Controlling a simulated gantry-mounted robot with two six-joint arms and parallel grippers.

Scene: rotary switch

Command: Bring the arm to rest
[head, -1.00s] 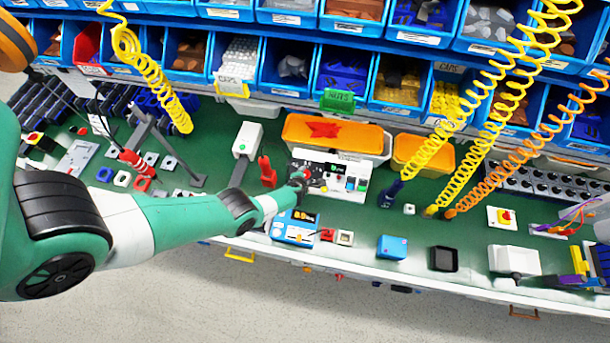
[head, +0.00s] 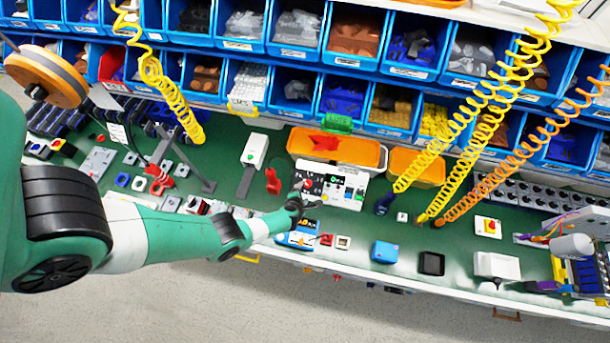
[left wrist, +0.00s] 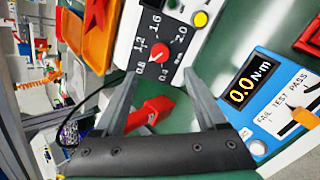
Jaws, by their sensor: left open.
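The control panel with the rotary switch (head: 334,186) is a white-and-black box on the green workbench. In the left wrist view its red knob (left wrist: 160,53) shows on a black dial with numbers around it. My left gripper (head: 297,199) is at the panel's near left side. In the left wrist view the left gripper (left wrist: 162,92) has its fingers spread, with nothing between the tips, and the knob lies beyond them, apart from them. A blue tester (left wrist: 270,92) reading 0.0 N·m stands to the right there. My right gripper is not in the head view.
An orange bin (head: 350,149) stands behind the panel. Coiled yellow hoses (head: 480,110) hang over the bench to the right. Small parts, including a blue box (head: 388,252) and a black tray (head: 431,263), lie along the front. Blue bins fill the back shelves.

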